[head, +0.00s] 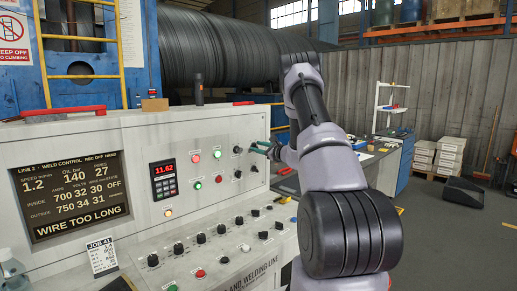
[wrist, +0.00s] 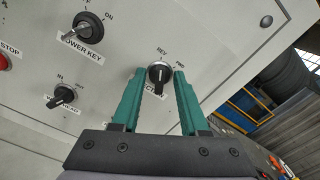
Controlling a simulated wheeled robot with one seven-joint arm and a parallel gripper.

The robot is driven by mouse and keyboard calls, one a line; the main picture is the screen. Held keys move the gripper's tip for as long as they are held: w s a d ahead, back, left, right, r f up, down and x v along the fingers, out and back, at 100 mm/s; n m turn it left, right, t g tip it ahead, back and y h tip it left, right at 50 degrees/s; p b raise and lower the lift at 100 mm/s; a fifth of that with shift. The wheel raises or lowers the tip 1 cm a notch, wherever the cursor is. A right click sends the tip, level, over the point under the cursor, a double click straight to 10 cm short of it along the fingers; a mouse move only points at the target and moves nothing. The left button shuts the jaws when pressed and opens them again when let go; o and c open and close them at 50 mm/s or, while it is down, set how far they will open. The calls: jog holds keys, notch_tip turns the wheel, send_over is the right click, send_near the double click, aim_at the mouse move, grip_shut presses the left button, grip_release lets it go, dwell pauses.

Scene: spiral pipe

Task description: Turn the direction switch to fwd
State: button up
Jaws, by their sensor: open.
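The direction switch (wrist: 159,78) is a black rotary knob on the pale control panel in the wrist view. REV is printed above it and FWD to its upper right. Its long grip runs roughly up and down in that view; I cannot tell which mark it points to. My gripper (wrist: 156,74) has two green fingers, open, one on each side of the knob, with a gap visible; touching cannot be made out. In the head view my gripper (head: 261,147) reaches the panel's right part, and the direction switch there is not clearly visible behind the fingers.
The control panel (head: 130,145) fills the left of the head view. A power key switch (wrist: 88,26), another black switch (wrist: 65,95) and a red stop button (wrist: 5,62) are nearby in the wrist view. A sloped desk with several knobs (head: 201,238) lies below.

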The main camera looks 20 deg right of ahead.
jog(key=shift+c, duration=0.3)
grip_shut()
jog(key=shift+m, duration=0.3)
jog(key=m, duration=1.1)
jog(key=shift+d+f, duration=0.1)
jog(key=shift+d, duration=0.1)
jog(key=shift+m, duration=0.3)
jog(key=shift+o, duration=0.3)
grip_release()
